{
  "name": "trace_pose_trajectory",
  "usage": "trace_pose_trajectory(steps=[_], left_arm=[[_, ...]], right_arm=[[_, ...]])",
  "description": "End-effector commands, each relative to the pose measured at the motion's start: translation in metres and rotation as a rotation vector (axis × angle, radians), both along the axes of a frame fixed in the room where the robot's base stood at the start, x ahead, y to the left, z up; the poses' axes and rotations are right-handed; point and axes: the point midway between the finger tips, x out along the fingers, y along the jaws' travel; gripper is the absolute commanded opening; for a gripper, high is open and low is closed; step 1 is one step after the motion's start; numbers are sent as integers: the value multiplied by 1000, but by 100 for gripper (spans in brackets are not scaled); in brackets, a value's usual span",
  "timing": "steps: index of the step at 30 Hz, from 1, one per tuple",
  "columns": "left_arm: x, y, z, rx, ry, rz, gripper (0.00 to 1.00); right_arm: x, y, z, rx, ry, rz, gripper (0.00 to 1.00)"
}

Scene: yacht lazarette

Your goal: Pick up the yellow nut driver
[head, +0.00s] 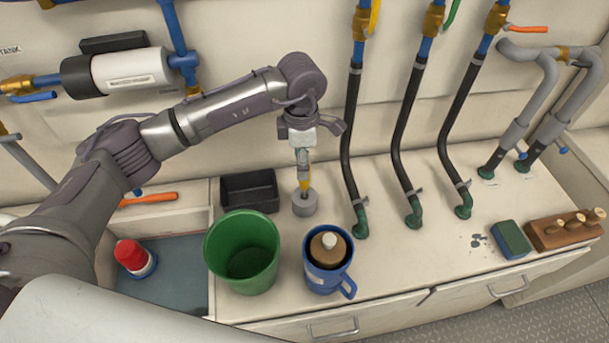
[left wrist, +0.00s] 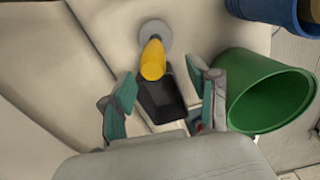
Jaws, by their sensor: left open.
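The yellow nut driver (head: 304,181) stands upright in a small round grey holder (head: 305,204) on the counter, beside the black tray. In the left wrist view the yellow nut driver (left wrist: 152,60) points toward the camera, with the grey holder (left wrist: 156,33) behind it. My left gripper (head: 303,150) is above the nut driver, pointing down. In the left wrist view its open fingers (left wrist: 160,79) are spread on either side of the line to the yellow handle, and nothing is held. My right gripper is not in view.
A black tray (head: 249,190), green bucket (head: 242,228) and blue mug (head: 316,277) with a brown item inside stand close by. Black hoses (head: 349,150) rise at the right. An open compartment (head: 190,288) holds a red-capped item (head: 131,255). An orange-handled tool (head: 150,199) lies left.

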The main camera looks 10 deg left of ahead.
Motion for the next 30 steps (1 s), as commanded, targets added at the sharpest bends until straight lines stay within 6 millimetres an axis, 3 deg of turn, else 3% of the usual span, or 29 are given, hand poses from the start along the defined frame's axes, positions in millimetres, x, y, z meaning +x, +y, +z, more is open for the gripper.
trace_pose_trajectory(steps=[4, 12, 21, 30], left_arm=[[2, -2, -10, 0, 2, 0, 60], [8, -5, -48, 0, 3, 0, 60], [9, -5, -54, 0, -1, -1, 60], [9, -4, -54, 0, 0, 0, 10]], right_arm=[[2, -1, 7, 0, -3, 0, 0], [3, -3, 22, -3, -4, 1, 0], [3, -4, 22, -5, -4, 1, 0], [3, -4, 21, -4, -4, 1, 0]])
